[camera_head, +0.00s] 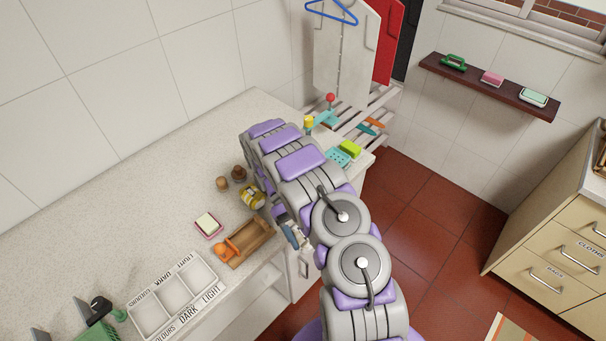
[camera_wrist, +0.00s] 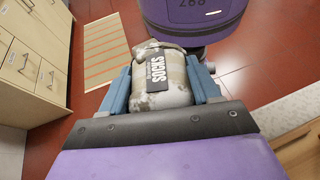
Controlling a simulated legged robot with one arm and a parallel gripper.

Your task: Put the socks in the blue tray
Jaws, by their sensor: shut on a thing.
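My gripper (camera_wrist: 160,72) is shut on a rolled grey-and-cream camouflage bundle of socks (camera_wrist: 174,93). A dark label on the bundle reads SOCKS. The blue fingers press on its two sides in the wrist view. In the head view my gripper (camera_head: 291,236) is at the counter's front edge, beside the wooden tray, and my arm hides most of it; I cannot make out the socks there. A yellow-and-white bundle (camera_head: 252,197) lies on the counter left of my arm.
The counter (camera_head: 130,185) bears a wooden tray (camera_head: 232,262), a pink-edged block (camera_head: 208,225), small brown objects (camera_head: 238,174) and a white divided tray (camera_head: 148,312) labelled LIGHT, DARK and COLOURS. Drawers (camera_head: 560,250) stand right. Red floor (camera_head: 430,230) lies open between.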

